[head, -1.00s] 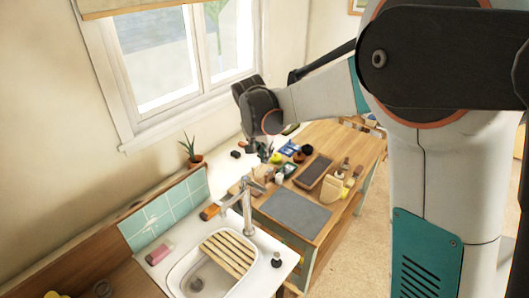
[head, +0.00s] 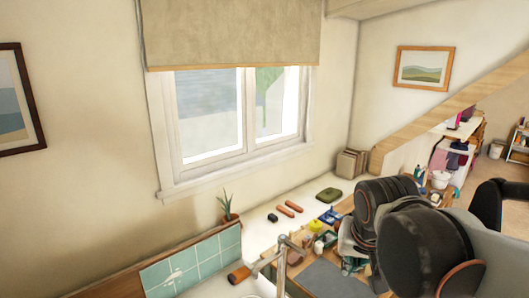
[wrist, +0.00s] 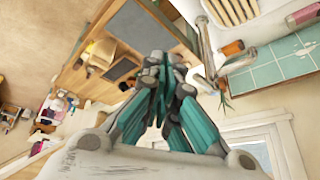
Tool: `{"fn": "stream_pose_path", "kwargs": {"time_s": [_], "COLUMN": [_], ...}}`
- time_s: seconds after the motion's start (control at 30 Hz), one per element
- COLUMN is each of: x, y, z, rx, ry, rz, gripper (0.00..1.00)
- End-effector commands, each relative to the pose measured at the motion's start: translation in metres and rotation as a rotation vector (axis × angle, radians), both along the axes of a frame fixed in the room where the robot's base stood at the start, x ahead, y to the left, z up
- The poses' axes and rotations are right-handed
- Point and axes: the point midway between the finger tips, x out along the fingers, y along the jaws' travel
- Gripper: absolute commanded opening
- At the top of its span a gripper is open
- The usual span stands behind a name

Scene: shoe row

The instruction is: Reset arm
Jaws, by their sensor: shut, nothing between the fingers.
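My gripper (wrist: 163,68) fills the middle of the wrist view. Its teal and grey fingers are together, with nothing seen between them. In the head view the gripper (head: 350,255) shows at the lower right, partly hidden by the dark round joints of my own arm. It appears above the wooden work table (head: 283,272), but I cannot tell how high. The table also shows in the wrist view (wrist: 75,75), beyond the fingers.
A dark grey mat (head: 325,280) and small items lie on the table. The tap (head: 282,262), teal tiles (head: 192,265) and a potted plant (head: 228,208) stand left of it. Brown cases (head: 289,207) lie on the sill-side counter. A window (head: 235,115) is behind.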

Motion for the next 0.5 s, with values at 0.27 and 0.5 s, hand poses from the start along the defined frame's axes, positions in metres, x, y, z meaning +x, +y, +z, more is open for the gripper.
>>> {"fn": "stream_pose_path", "kwargs": {"time_s": [0.27, 0.5], "x": [-0.071, -0.106], "y": [-0.011, -0.015], "z": [-0.052, -0.086], "rx": [-0.033, -0.066], "ry": [-0.079, -0.133], "rz": [0.132, 0.211], "gripper": [0.00, 0.00]}}
